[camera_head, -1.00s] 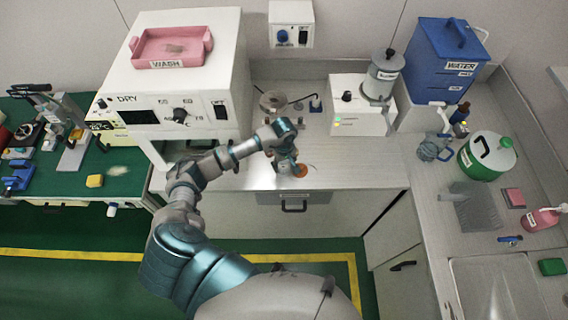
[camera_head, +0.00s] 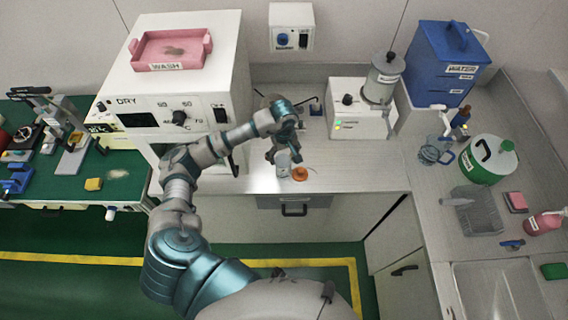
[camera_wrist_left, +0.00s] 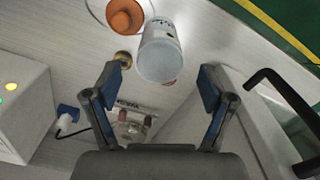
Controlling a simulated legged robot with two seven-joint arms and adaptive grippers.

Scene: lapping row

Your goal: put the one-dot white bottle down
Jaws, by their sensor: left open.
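A small white bottle (camera_head: 283,159) stands on the light counter, close to its front edge, just below my left gripper (camera_head: 284,147) in the head view. In the left wrist view the white bottle (camera_wrist_left: 160,48) lies ahead of the fingertips, with a pale round end towards me. Dark print shows on its side, but I cannot make out the dots. The left gripper (camera_wrist_left: 159,78) is open, its two blue-padded fingers apart with nothing gripped between them. My right gripper is in neither view.
An orange-topped item (camera_head: 300,173) sits right beside the bottle, and a small brass piece (camera_wrist_left: 123,57) is near the left finger. The white dryer (camera_head: 178,85) stands left and a white control box (camera_head: 350,105) right. Clear counter lies to the front right.

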